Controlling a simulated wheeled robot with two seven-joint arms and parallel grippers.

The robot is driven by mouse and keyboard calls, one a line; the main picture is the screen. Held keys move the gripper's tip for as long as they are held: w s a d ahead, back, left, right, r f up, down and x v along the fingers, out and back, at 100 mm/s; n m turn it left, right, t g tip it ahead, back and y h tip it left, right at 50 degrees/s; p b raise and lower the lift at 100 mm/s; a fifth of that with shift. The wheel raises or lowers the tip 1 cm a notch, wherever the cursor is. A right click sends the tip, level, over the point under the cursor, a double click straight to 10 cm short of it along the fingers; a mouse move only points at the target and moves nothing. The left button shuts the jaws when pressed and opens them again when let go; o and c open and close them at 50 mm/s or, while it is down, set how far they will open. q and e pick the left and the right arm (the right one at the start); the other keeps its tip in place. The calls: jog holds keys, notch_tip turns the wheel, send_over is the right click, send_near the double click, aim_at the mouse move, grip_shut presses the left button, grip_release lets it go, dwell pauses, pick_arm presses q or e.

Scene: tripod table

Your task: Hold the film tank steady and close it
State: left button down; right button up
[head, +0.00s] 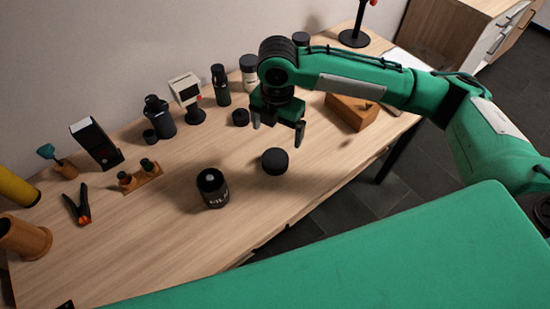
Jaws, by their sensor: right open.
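The film tank (212,190) is a dark upright cylinder with pale lettering on its side, standing near the front middle of the table. A light spot shows at the middle of its top. A round black lid-like piece (274,161) lies on the table to the right of the tank, apart from it. My right gripper (278,128) is open and empty, pointing down with its fingers apart. It is above and slightly behind the black piece, not touching it. My left gripper is not in view.
A wooden block (351,111) sits to the right. Bottles (220,86), a white-faced device (187,97), a dark box (95,143) and a small wooden rack (140,177) stand along the back. Pliers (77,205) lie at the left. The table (150,235) is bare around the tank.

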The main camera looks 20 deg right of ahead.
send_over(275, 158)
jog(key=f, duration=0.7)
jog(key=shift+s+d+f, duration=0.1)
jog(key=shift+s+f, duration=0.05)
jog(key=shift+s, duration=0.2)
jog(key=shift+f, duration=0.3)
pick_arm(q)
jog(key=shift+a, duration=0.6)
pick_arm(e)
jog(key=shift+f, duration=0.1)
jog(key=shift+f, duration=0.25)
jog(key=f, duration=0.3)
jog(key=shift+w+f+p, duration=0.3)
jog(key=shift+f+p, duration=0.05)
jog(key=shift+p, duration=0.05)
jog(key=shift+f, duration=0.45)
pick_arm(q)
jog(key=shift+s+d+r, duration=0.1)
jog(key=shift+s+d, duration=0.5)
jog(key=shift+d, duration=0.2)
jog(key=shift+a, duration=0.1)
